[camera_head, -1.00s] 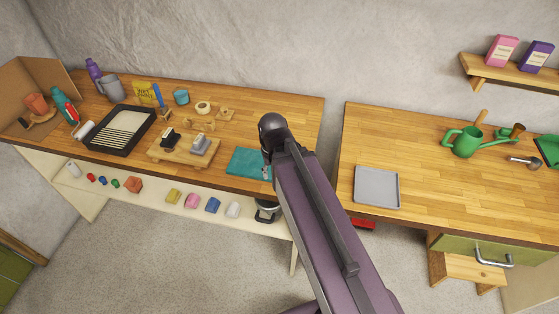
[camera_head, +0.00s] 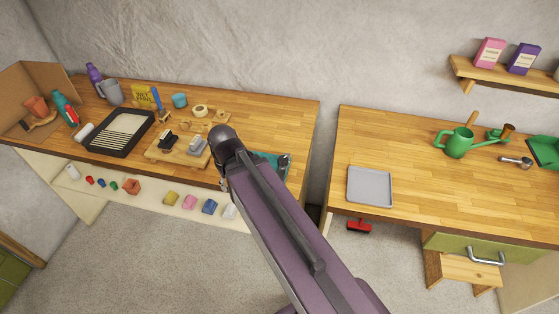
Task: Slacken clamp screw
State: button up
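No clamp screw can be made out for certain at this size. A small wooden board (camera_head: 160,156) on the left bench carries a black piece (camera_head: 168,138) and a grey block (camera_head: 197,146); small wooden pieces lie just behind it. My purple arm crosses the middle of the view, its dark elbow just right of the board in the picture. My gripper is not seen; the arm hides it. A dark rounded part, perhaps my wrist, shows at the arm's right over a teal cloth (camera_head: 262,158), which is mostly covered.
The left bench also holds a black tray (camera_head: 112,147), tape roll (camera_head: 200,110), teal cup (camera_head: 180,100) and bottles. Several small blocks sit on the shelf below. The right bench (camera_head: 420,185) has a grey tray (camera_head: 370,170) and green watering can (camera_head: 457,142). A gap separates the benches.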

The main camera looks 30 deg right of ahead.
aim_at(282, 161)
jog(key=u, duration=0.15)
jog(key=k, duration=1.3)
jog(key=z, duration=0.8)
jog(key=i, duration=1)
jog(key=z, duration=0.1)
